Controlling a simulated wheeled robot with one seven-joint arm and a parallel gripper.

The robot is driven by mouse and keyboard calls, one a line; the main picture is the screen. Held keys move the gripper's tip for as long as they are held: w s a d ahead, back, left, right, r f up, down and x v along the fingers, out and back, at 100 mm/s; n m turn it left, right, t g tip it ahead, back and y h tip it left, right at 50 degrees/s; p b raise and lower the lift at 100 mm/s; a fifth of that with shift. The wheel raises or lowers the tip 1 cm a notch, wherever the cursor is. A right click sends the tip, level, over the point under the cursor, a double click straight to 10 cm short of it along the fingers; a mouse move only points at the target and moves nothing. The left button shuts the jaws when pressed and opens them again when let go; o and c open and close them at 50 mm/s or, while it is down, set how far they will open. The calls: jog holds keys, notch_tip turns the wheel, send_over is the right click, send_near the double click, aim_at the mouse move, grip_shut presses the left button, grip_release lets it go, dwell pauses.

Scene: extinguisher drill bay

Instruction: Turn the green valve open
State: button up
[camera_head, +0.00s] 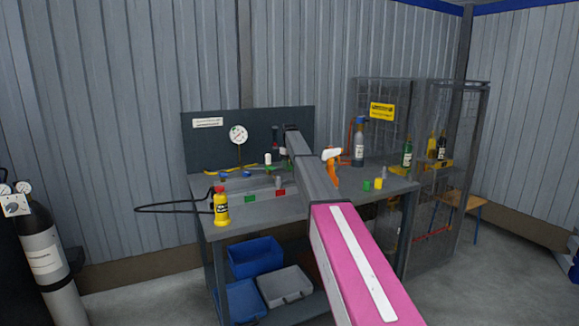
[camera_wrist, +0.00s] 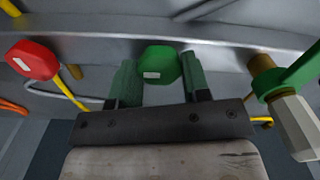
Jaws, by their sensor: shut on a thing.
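In the wrist view a green valve handle (camera_wrist: 160,62) with a small white label sits between the two green finger pads of my gripper (camera_wrist: 160,82). The gripper is shut on this handle. The valve's stem is hidden behind the handle, and I cannot tell how far it is turned. In the head view my arm reaches over the workbench to its back panel and hides the gripper and the held handle.
The wrist view shows a red handle (camera_wrist: 33,60) at left and a green lever on a brass fitting (camera_wrist: 262,66) at right. Blue bins (camera_head: 255,256) sit below.

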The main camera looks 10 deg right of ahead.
dwell(0.5)
jog(key=o, duration=0.9)
jog(key=shift+o, duration=0.2)
notch_tip(320, 180, up, 11)
jog(key=shift+f, duration=0.1)
